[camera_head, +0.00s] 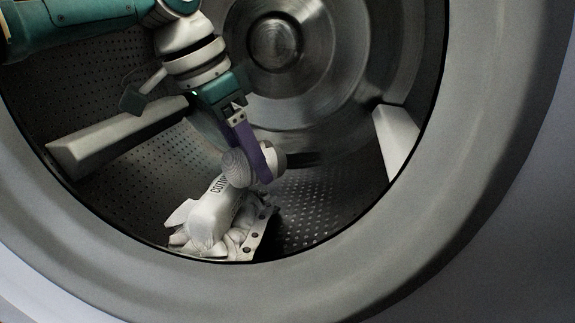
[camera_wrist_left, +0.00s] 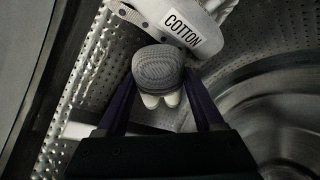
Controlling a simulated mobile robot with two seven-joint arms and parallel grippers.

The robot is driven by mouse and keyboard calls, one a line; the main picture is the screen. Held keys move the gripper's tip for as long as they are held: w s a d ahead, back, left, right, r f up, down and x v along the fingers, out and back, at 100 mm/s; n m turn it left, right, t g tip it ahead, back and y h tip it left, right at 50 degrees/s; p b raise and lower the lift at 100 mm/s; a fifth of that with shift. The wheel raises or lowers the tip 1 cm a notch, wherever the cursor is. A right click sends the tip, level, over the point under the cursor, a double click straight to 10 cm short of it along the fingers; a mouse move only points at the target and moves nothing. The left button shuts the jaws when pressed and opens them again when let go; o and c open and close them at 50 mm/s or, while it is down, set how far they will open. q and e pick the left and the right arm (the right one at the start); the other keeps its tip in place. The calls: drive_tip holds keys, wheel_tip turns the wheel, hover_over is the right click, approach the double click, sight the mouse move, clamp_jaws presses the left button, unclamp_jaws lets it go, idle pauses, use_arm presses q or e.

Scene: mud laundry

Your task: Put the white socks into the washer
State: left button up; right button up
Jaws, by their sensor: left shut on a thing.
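My left gripper (camera_head: 254,166) is inside the washer drum, reaching down from the upper left. Its purple fingers are shut on a pale, rolled bundle with a ribbed end, which looks like the white socks (camera_head: 235,168). In the left wrist view, the white socks (camera_wrist_left: 158,68) sit between the two fingertips (camera_wrist_left: 160,80). The washer (camera_head: 490,180) is open, with its round grey rim framing the drum. My right gripper is not in view.
A white fabric item (camera_head: 208,215) with a COTTON label lies at the drum bottom, just below the socks. It also shows in the left wrist view (camera_wrist_left: 180,22). Pale drum paddles stand at left (camera_head: 115,137) and right (camera_head: 397,140). The perforated floor right of the fabric is clear.

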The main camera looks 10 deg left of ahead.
sight(231, 153)
use_arm(q)
drive_tip(key=shift+r, duration=0.1)
drive_tip(key=shift+f, duration=0.6)
drive_tip(key=o, duration=1.4)
drive_tip(key=shift+r, duration=0.15)
drive_tip(key=p+v, duration=0.6)
drive_tip(key=v, duration=0.1)
drive_tip(key=shift+w+d+r+p, duration=0.1)
drive_tip(key=shift+w+r+p, duration=0.05)
drive_tip(key=shift+r+p, duration=0.25)
drive_tip(key=shift+r, duration=0.35)
